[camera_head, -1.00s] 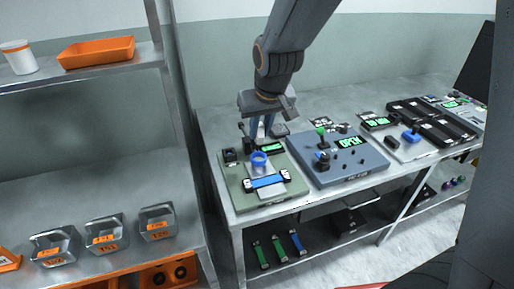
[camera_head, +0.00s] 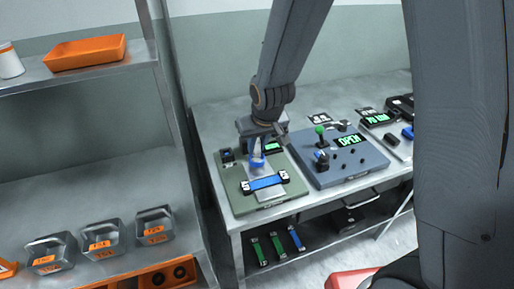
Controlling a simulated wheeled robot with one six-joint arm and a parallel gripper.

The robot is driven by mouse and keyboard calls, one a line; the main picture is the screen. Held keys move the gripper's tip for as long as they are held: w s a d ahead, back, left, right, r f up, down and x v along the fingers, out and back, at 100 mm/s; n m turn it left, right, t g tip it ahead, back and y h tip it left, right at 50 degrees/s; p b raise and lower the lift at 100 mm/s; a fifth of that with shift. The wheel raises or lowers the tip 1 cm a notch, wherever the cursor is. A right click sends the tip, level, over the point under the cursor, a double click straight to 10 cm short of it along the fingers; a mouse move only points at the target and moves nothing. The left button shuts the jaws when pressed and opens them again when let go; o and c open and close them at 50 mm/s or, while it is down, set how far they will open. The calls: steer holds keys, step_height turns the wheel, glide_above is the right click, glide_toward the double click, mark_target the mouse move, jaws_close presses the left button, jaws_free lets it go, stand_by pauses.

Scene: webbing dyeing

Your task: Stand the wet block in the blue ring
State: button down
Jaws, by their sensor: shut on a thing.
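My gripper (camera_head: 257,151) points down over the green board (camera_head: 231,187) on the table. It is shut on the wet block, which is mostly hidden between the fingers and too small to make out. The blue ring (camera_head: 257,164) is on the board's pale plate, directly under the fingertips and partly covered by them. I cannot tell whether the block is inside the ring or just above it.
A blue strip with black ends (camera_head: 266,183) lies across the plate in front of the ring. A blue-grey panel with knobs and an "OPEN" display (camera_head: 347,172) stands to the right. A shelf with grey bins (camera_head: 101,240) is at the left.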

mark_target(258, 154)
steer(key=shift+f, duration=0.8)
steer(key=shift+f+b, duration=0.2)
steer(key=shift+b, duration=0.15)
steer(key=shift+s+f+b, duration=0.15)
steer(key=shift+f+b, duration=0.15)
steer(key=shift+b, duration=0.15)
steer(key=shift+s+d+f, duration=0.1)
steer(key=shift+s+f, duration=0.05)
steer(key=shift+f, duration=0.05)
steer(key=c, duration=1.6)
jaws_free()
steer(key=shift+s, duration=0.15)
steer(key=shift+r+p, duration=0.45)
steer(key=shift+p, duration=0.15)
steer(key=w+a+r+b+v, duration=0.1)
steer(key=v, duration=0.9)
steer(key=s+d+f+m+g, duration=0.1)
steer(key=s+d, duration=0.3)
steer(key=d, duration=0.1)
steer(key=s+d+f+m, duration=0.1)
steer(key=s+d, duration=0.2)
steer(key=d, duration=0.2)
steer(key=s+d+f+m+g+h, duration=0.1)
steer(key=s+d+f, duration=0.1)
steer(key=s+d, duration=0.2)
steer(key=shift+s+d+g+b, duration=0.3)
steer(key=shift+d, duration=0.1)
